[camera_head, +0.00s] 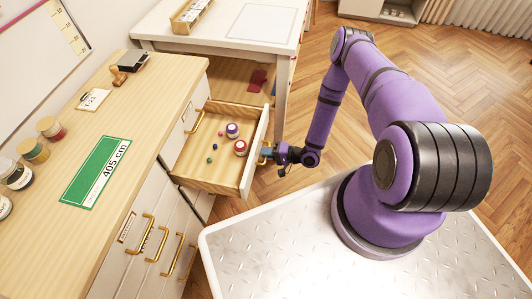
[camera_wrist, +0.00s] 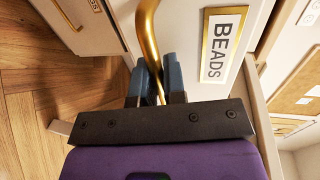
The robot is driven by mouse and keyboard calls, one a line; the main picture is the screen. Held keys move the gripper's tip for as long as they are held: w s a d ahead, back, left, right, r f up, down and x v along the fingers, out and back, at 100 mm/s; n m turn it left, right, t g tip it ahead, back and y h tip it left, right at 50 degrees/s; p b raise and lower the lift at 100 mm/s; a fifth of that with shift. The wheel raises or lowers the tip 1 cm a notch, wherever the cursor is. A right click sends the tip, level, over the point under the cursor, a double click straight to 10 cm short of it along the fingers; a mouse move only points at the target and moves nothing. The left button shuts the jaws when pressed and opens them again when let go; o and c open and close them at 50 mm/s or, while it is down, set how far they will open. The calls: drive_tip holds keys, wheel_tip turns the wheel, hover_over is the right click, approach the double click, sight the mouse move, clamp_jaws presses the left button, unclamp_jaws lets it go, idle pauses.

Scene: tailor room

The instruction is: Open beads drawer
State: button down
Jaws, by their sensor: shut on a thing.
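The beads drawer (camera_head: 212,178) is pulled out of the wooden-topped cabinet, and its inside shows in the head view. Several small coloured beads and two small jars (camera_head: 240,147) lie in it. My gripper (camera_head: 268,152) is at the drawer's front face, on its right side. In the wrist view my gripper (camera_wrist: 157,88) is shut on the drawer's gold handle (camera_wrist: 147,35), with a finger on each side of it. The white label reading BEADS (camera_wrist: 223,48) is on the drawer front, right of the handle.
The cabinet top (camera_head: 110,150) carries jars, a green sign (camera_head: 97,172), a tag and a stamp. Closed drawers with gold handles (camera_head: 149,228) are below it. A white table (camera_head: 215,50) stands behind. Wooden floor (camera_head: 340,110) is clear around my arm.

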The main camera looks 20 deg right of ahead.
drive_tip(key=c, duration=1.2)
unclamp_jaws()
drive_tip(key=v, duration=1)
drive_tip(key=shift+s+d, duration=0.25)
drive_tip(key=shift+d, duration=0.05)
drive_tip(key=shift+r, duration=0.1)
